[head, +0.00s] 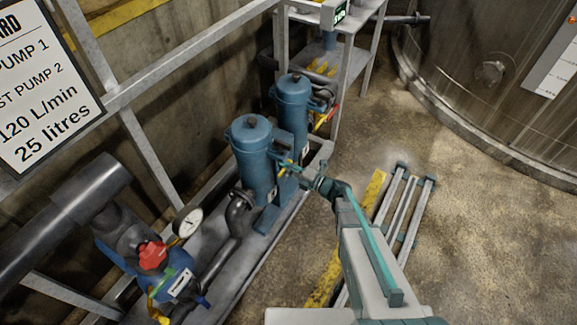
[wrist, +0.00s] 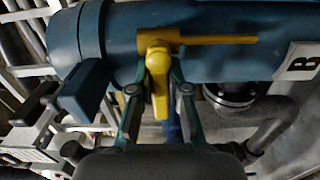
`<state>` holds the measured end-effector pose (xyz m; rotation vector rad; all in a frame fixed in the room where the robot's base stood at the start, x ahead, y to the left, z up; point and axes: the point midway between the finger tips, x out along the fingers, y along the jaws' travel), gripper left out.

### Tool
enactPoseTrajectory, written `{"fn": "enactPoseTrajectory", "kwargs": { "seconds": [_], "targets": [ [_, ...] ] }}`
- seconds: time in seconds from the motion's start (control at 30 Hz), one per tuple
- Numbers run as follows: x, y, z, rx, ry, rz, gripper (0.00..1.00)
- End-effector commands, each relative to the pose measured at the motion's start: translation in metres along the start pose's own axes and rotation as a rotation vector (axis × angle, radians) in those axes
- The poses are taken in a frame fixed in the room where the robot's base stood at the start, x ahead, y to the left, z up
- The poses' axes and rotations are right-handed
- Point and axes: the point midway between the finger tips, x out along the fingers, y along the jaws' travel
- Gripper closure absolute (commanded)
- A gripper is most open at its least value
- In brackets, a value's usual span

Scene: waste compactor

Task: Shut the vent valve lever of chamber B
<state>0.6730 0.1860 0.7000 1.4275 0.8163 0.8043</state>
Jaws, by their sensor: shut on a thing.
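Chamber B is a blue cylinder with a white B label (wrist: 304,61); in the wrist view it lies across the top (wrist: 110,40). A yellow lever (wrist: 158,88) hangs down in that view from a yellow hub on the chamber's side. My gripper (wrist: 160,72) has one finger on each side of this lever and is shut on it. In the head view, my gripper (head: 290,168) is at the side of the nearer blue cylinder (head: 254,150). The lever is small there and partly hidden by the gripper.
A second blue cylinder (head: 292,98) with a red handle stands just behind. A yellow bar (wrist: 215,40) runs along chamber B. A gauge (head: 187,222) and red valve handle (head: 152,255) are at lower left.

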Motion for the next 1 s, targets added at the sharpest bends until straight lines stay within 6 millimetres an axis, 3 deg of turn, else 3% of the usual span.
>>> {"fn": "enactPoseTrajectory", "kwargs": {
  "seconds": [0.1, 0.13, 0.3, 0.67, 0.83, 1.0],
  "targets": [
    [0.0, 0.0, 0.0, 0.005, -0.002, 0.0, 1.0],
    [0.0, 0.0, 0.0, 0.005, -0.002, 0.0, 0.82],
    [0.0, 0.0, 0.0, 0.003, -0.001, 0.0, 0.57],
    [-0.003, 0.0, 0.0, 0.001, -0.002, 0.0, 0.57],
    [-0.021, 0.001, 0.0, 0.002, -0.004, 0.0, 0.57],
    [-0.053, 0.001, -0.001, 0.003, -0.005, 0.0, 0.57]
  ]
}}
